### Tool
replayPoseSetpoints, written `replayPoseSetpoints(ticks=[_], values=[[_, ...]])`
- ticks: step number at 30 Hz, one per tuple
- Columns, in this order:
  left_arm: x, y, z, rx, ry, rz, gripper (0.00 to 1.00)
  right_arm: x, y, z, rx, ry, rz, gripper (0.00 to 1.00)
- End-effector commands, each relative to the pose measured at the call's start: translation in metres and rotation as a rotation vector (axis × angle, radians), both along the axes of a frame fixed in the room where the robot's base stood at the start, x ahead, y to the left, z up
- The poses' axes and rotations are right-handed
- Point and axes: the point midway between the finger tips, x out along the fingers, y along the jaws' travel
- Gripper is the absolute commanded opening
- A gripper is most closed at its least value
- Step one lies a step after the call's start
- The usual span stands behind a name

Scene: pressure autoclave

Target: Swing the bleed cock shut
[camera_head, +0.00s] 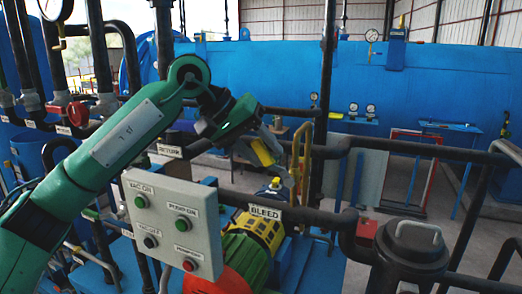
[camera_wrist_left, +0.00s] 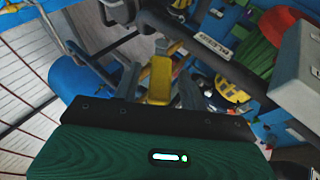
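The bleed cock's yellow lever (camera_head: 262,152) sits above the pipe that carries the white BLEED label (camera_head: 265,212). My left gripper (camera_head: 268,160) reaches down to it from the upper left. In the left wrist view the yellow lever (camera_wrist_left: 159,80) lies between the two grey fingers of my left gripper (camera_wrist_left: 160,92). The fingers are apart, with a narrow gap seeming to show on each side of the lever. The cock's body is partly hidden behind the gripper and lever. My right gripper is not in view.
A grey control box (camera_head: 172,225) with buttons stands below my left arm. A yellow bent tube (camera_head: 302,150) rises close right of the gripper. Dark pipes cross around it. A yellow and red pump (camera_head: 245,255) sits below, and a blue vessel (camera_head: 270,75) stands behind.

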Motion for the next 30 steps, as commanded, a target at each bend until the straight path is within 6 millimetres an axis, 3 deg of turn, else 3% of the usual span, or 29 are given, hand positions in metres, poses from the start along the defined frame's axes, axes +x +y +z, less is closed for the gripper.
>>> replayPoseSetpoints(ticks=[13,30], values=[[-0.002,0.009,0.009,0.001,-0.002,0.002,0.44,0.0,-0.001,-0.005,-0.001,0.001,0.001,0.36],[-0.025,0.08,0.094,0.0,-0.002,0.001,0.44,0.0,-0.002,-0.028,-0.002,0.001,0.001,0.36]])
